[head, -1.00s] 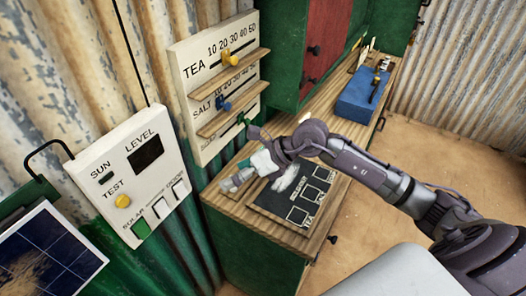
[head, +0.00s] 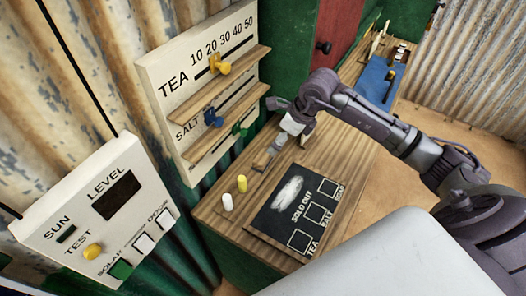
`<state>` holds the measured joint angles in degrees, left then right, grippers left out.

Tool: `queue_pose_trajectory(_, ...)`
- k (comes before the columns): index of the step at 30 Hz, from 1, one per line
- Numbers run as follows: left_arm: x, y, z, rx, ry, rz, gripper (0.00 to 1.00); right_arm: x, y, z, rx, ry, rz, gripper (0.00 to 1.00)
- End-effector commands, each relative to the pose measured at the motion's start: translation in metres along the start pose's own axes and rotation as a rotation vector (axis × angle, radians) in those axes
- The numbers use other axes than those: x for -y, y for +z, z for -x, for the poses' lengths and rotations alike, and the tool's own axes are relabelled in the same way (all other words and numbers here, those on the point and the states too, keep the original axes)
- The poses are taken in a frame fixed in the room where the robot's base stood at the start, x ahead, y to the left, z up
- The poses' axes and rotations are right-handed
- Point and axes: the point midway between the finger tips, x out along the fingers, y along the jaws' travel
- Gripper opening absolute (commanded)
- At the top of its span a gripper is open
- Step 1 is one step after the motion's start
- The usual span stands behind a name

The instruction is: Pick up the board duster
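A small brown block that looks like the board duster (head: 261,161) sits on the wooden counter, left of my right gripper and behind the chalkboard. My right gripper (head: 273,153) comes in from the right and points down and left at the block. Its fingertips are at or very near the block; I cannot tell whether they touch it, or how far apart they are. The chalkboard (head: 274,224) lies flat on the counter with a white smudge, the words SOLD OUT and several boxes. My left gripper is not in view.
A white chalk (head: 227,201) and a yellow chalk (head: 242,183) stand left of the chalkboard. A white slider panel (head: 165,75) with wooden ledges rises behind the counter. A white SUN/LEVEL panel (head: 75,225) is at the left.

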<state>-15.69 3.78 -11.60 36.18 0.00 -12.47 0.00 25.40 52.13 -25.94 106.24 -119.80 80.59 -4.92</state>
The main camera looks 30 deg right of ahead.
Motion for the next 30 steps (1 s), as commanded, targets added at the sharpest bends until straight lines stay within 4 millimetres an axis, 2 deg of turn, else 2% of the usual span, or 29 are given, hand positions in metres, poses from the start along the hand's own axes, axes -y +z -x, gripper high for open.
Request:
queue_pose_trajectory(6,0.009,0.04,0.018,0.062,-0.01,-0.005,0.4,-0.003,0.0,-0.043,-0.003,0.005,-0.001,1.0)
queue_pose_trajectory(9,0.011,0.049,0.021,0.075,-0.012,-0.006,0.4,-0.001,0.0,-0.058,-0.002,0.004,-0.002,1.0)
queue_pose_trajectory(14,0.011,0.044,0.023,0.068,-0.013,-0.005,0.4,-0.001,0.0,-0.07,-0.001,0.001,0.0,1.0)
queue_pose_trajectory(17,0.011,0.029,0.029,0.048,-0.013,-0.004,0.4,-0.002,0.0,-0.077,-0.002,0.005,-0.001,1.0)
queue_pose_trajectory(21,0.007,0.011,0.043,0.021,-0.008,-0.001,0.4,-0.002,0.001,-0.097,-0.003,0.006,-0.003,1.0)
queue_pose_trajectory(25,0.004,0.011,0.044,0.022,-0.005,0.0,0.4,-0.001,0.0,-0.116,-0.002,0.003,-0.001,1.0)
queue_pose_trajectory(30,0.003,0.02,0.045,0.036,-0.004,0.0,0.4,0.0,-0.001,-0.123,-0.001,0.001,0.001,1.0)
